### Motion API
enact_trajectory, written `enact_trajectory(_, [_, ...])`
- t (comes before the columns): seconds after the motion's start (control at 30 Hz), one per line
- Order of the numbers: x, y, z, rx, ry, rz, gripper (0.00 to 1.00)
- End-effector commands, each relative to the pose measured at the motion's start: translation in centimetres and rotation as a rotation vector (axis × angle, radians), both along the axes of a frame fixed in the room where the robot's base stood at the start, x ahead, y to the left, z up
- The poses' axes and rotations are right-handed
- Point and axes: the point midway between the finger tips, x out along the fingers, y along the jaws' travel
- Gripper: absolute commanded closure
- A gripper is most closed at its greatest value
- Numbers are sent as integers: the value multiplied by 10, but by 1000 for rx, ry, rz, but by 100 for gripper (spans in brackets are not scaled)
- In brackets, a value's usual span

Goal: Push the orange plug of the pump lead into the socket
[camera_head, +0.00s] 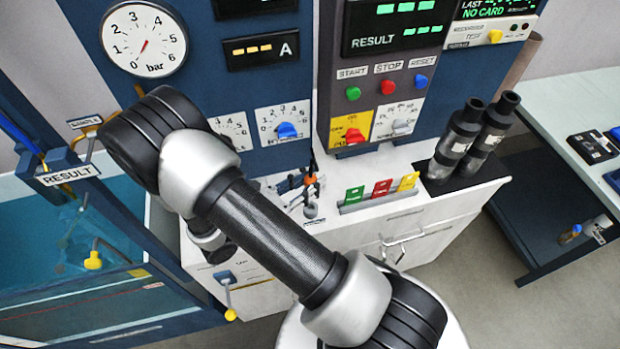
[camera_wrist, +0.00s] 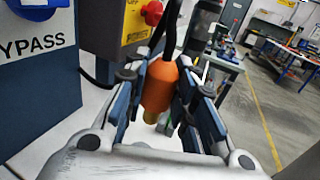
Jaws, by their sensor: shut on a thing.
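The orange plug (camera_wrist: 160,84) stands between the two fingers of my gripper (camera_wrist: 160,98) in the wrist view, with its narrower yellowish end toward the bottom of the picture. My gripper is shut on it. The dark pump lead (camera_wrist: 170,38) runs up from the top of the plug. In the head view my gripper (camera_head: 300,188) is small above the white counter, with a bit of the orange plug (camera_head: 310,180) showing. A small grey round part (camera_head: 310,212) shows just below it; I cannot tell whether this is the socket. The plug's lower end is partly hidden by my gripper.
The blue panel with a BYPASS knob (camera_head: 287,130) and the grey control box (camera_head: 386,85) stand close behind my gripper. Coloured cards in a holder (camera_head: 381,190) and dark cylinders (camera_head: 466,140) stand to its right. A water tank (camera_head: 60,255) is at left.

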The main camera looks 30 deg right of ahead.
Motion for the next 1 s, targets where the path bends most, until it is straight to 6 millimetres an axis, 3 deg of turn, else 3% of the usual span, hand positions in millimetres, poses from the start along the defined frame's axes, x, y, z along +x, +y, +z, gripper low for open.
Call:
enact_trajectory(0.7, [0,0,-54,0,0,1,99])
enact_trajectory(1.0, [0,0,-58,0,0,1,99])
